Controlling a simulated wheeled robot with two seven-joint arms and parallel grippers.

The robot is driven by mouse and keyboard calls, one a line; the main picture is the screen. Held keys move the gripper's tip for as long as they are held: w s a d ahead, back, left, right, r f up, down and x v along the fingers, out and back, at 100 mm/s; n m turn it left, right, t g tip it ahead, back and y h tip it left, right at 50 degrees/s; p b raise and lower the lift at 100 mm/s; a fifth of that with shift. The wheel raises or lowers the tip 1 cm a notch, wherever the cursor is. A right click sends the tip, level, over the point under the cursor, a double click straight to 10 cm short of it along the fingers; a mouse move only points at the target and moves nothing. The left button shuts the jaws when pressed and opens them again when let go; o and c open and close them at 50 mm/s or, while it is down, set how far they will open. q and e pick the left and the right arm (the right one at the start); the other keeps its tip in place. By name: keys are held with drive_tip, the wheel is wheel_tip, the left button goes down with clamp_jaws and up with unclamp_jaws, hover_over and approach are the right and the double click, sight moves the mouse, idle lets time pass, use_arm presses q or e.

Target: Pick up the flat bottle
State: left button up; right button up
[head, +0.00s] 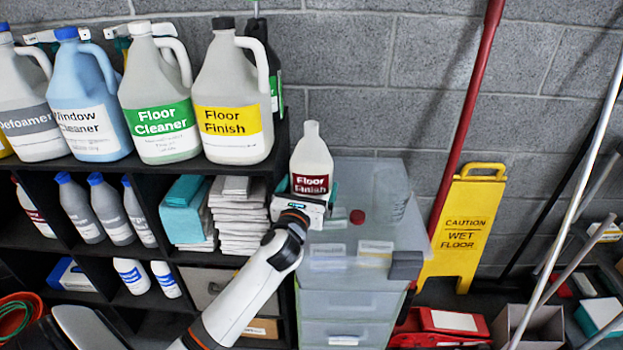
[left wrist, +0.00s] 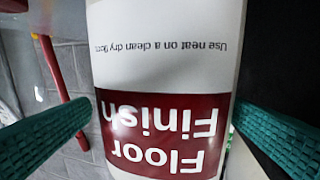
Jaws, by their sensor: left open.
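The flat bottle (head: 312,158) is white with a dark red "Floor Finish" label and stands upright on the top of the clear drawer unit. My left gripper (head: 307,190) is at the bottle, with its teal fingers open on either side of it. In the left wrist view the bottle (left wrist: 165,70) fills the middle upside down, between the two ribbed fingers (left wrist: 162,110). The left finger looks close to the bottle's edge; I cannot tell whether either finger touches it. The bottle's base is hidden behind the gripper in the head view. My right gripper is not in view.
A black shelf (head: 230,172) with large jugs, including a floor finish jug (head: 232,100), stands close on the left. A yellow wet-floor sign (head: 462,225) and poles stand to the right.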

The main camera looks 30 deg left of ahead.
sight(314, 139)
use_arm(q)
drive_tip(key=x, duration=0.5)
drive_tip(key=shift+w+a, duration=0.1)
drive_tip(key=shift+w, duration=0.05)
drive_tip(key=c, duration=1.2)
drive_tip(key=shift+r, duration=0.4)
drive_tip(key=shift+c, duration=0.2)
wheel_tip(314, 139, up, 9)
drive_tip(key=shift+r+p, duration=0.15)
drive_tip(key=shift+p, duration=0.95)
